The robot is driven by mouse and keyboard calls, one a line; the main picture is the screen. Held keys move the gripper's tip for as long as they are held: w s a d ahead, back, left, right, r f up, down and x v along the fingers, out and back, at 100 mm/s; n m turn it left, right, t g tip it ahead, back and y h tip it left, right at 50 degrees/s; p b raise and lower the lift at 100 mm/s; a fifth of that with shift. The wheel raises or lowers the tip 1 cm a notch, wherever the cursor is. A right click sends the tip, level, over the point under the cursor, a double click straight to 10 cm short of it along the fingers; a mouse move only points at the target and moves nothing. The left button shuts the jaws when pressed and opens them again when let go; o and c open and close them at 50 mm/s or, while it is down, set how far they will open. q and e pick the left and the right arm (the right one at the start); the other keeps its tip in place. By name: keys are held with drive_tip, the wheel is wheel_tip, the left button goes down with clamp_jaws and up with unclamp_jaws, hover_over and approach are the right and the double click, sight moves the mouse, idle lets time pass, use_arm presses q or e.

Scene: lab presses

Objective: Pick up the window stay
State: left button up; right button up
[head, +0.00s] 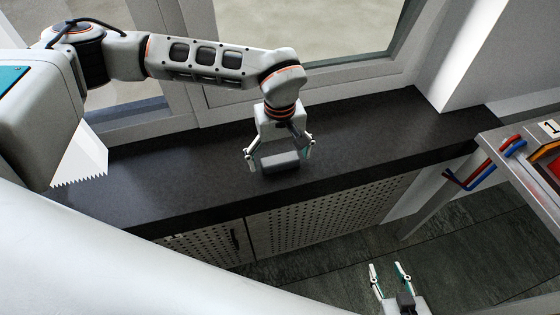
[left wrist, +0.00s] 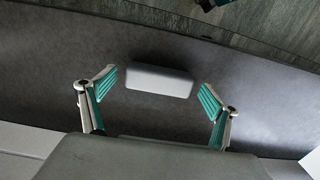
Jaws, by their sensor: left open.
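The window stay seems to be the small dark grey block (head: 281,161) on the black window sill. It also shows in the left wrist view as a grey rounded bar (left wrist: 159,81). My left gripper (head: 280,159) is open above the sill, with one finger toward each end of the bar. In the left wrist view the left gripper's fingers (left wrist: 158,92) stand apart from the bar, with a gap at each end. My right gripper (head: 390,268) is low at the bottom right of the head view, its fingers apart and empty over the floor.
The black sill (head: 190,180) runs under the window (head: 300,30), with perforated panels (head: 320,215) below its front edge. A table (head: 515,165) with red and blue items (head: 483,174) stands at the right. The sill is clear on both sides of the bar.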

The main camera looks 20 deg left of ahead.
use_arm(q)
drive_tip(key=shift+f, duration=0.25)
drive_tip(key=c, duration=1.2)
drive_tip(key=shift+r, duration=0.1)
drive_tip(key=shift+c, duration=0.2)
